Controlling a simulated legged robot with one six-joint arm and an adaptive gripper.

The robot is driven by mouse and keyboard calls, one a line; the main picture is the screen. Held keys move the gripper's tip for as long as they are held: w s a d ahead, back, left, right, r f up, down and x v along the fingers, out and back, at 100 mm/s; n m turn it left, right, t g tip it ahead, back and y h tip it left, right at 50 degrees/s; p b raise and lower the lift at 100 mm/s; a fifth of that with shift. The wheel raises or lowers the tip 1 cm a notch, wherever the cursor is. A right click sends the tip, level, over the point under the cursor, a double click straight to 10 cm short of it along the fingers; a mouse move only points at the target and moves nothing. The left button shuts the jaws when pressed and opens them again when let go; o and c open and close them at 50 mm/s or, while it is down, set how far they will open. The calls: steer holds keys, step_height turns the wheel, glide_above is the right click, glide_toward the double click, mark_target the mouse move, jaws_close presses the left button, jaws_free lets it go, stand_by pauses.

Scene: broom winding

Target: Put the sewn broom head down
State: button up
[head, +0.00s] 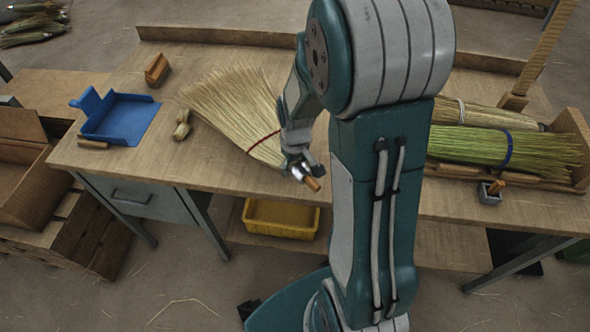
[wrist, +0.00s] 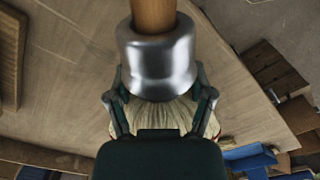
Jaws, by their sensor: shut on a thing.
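The sewn broom head (head: 238,105) is a fan of pale straw with a dark red stitched band, a metal collar and a short wooden handle end. It lies across the left-middle of the workbench (head: 155,165) in the head view, bristles toward the back left, handle end at the front edge. I cannot tell if its bristles touch the bench top. My gripper (head: 296,163) is shut on the broom head near its collar. In the wrist view, the metal collar (wrist: 158,62) and wooden handle fill the upper middle, with straw between the fingers (wrist: 160,108).
A rack with green bristle bundles (head: 490,147) is on the right. A yellow bin (head: 281,218) sits below. The back middle of the bench is fairly clear.

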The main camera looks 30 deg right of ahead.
steer(key=shift+w+d+f, duration=0.35)
steer(key=shift+w+f, duration=0.15)
steer(key=shift+f, duration=0.15)
steer(key=shift+w+d+f, duration=0.1)
steer(key=shift+w+f, duration=0.05)
steer(key=shift+f, duration=0.8)
steer(key=shift+w+d+f, duration=0.1)
steer(key=shift+f, duration=0.8)
steer(key=o, duration=1.3)
steer(key=shift+a, duration=0.1)
